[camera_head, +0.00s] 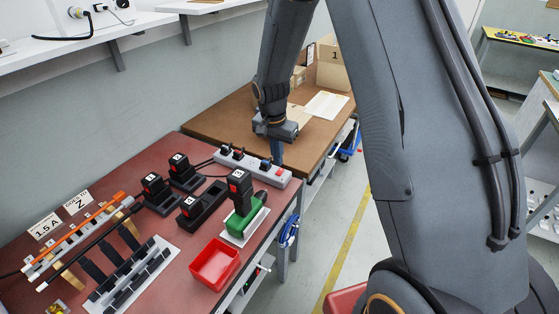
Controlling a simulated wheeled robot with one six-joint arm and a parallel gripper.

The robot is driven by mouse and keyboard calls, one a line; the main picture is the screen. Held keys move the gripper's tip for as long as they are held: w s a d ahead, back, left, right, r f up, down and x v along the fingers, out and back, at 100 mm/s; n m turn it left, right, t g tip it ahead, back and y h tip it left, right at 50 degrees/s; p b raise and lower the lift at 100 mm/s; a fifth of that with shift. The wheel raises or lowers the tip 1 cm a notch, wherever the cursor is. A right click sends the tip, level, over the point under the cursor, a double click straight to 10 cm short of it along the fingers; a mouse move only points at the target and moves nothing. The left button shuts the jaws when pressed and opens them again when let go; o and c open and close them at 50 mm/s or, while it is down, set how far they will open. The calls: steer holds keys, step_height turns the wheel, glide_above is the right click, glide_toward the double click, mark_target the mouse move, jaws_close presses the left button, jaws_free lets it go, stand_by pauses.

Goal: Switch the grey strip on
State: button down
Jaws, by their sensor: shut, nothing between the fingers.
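The grey power strip (252,168) lies along the back right part of the red-brown bench, with dark plugs in several of its sockets. A small red switch (279,172) sits at its right end. Whether the switch is lit or pressed is too small to tell. My gripper (277,161) points down with its fingers shut and empty. Its fingertips are right at or just above the switch end of the strip. I cannot tell whether they touch it.
A red tray (215,263) is at the front edge. A brown table (215,123) with boxes (335,68) is behind.

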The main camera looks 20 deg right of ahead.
step_height(320, 180, up, 10)
steer(key=b, duration=0.2)
steer(key=shift+s+a+b, duration=0.3)
steer(key=shift+s+a, duration=0.1)
steer(key=shift+a, duration=0.05)
steer(key=s+d+f+n+y, duration=0.1)
steer(key=s+n, duration=0.8)
steer(key=s, duration=1.4)
steer(key=shift+s+d+f, duration=0.25)
steer(key=shift+d+f, duration=0.15)
steer(key=shift+d, duration=0.05)
steer(key=shift+d, duration=0.1)
